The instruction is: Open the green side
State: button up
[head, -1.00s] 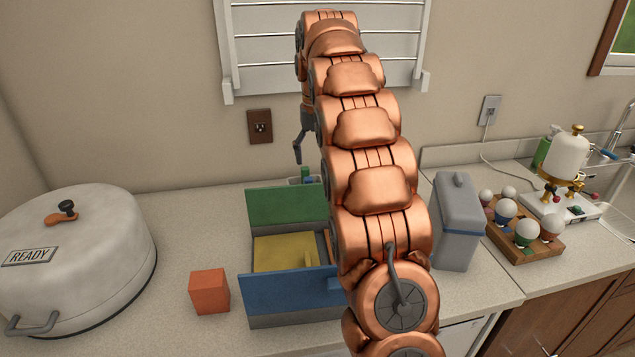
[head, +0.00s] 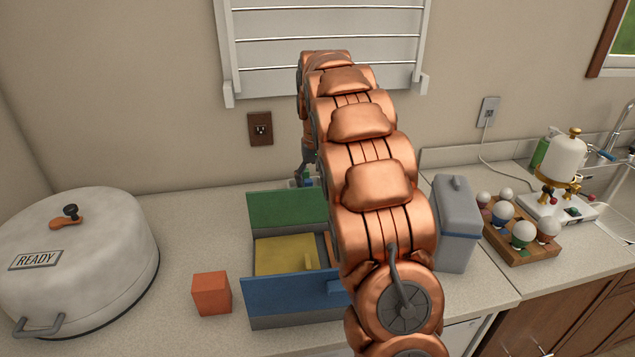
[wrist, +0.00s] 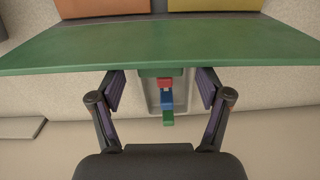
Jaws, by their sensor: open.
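A box with coloured sides stands on the counter. Its green side (head: 285,208) is the upright rear panel, and it spans the top of the wrist view (wrist: 160,45). A short green piece, perhaps its handle, sticks out at the middle of its edge. My gripper (wrist: 161,82) is open, with one finger on each side of that piece, close to the panel's edge. I cannot tell whether the fingers touch the panel. In the head view my arm hides most of the gripper, which is behind the green side.
The box also has a yellow panel (head: 280,255) and a blue front side (head: 290,292). A small tray with red, blue and green pieces (wrist: 167,98) lies behind it. An orange cube (head: 211,293) and a white pot (head: 85,260) stand left; a grey canister (head: 456,222) stands right.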

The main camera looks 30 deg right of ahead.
jog(key=shift+f, duration=0.25)
grip_shut()
dwell(0.7)
